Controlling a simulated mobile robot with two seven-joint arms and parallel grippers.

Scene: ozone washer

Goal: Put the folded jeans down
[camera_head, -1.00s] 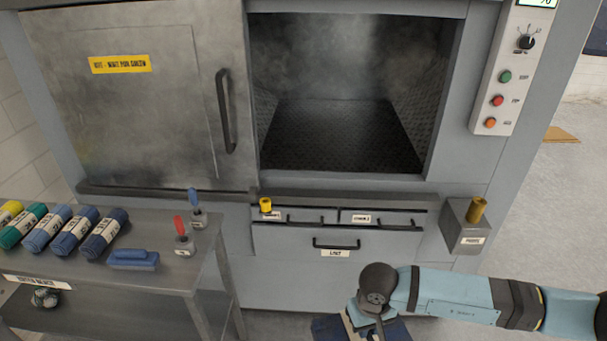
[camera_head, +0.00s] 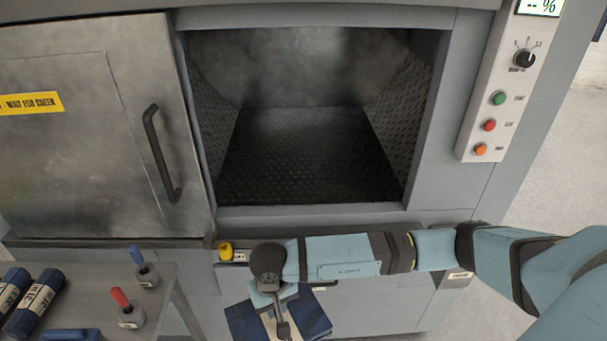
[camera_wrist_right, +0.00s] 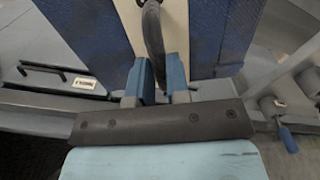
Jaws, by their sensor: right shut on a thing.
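The folded jeans (camera_head: 310,314) are a dark blue bundle with a pale band across the middle, low in the head view. They fill the top of the right wrist view (camera_wrist_right: 85,30), where a dark strap or handle runs over the band. My right gripper (camera_wrist_right: 160,80) is shut on the jeans at this strap. In the head view my right gripper (camera_head: 277,305) holds them in front of the machine's lower front, below the open chamber (camera_head: 305,165). The chamber is empty, with a dark textured floor. My left gripper is not in view.
The steel door (camera_head: 90,130) stands to the left of the chamber opening. A control panel (camera_head: 495,100) with buttons and a dial is at the right. A side bench (camera_head: 175,285) at lower left bears rolled jeans (camera_head: 35,303) and red- and blue-handled tools.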

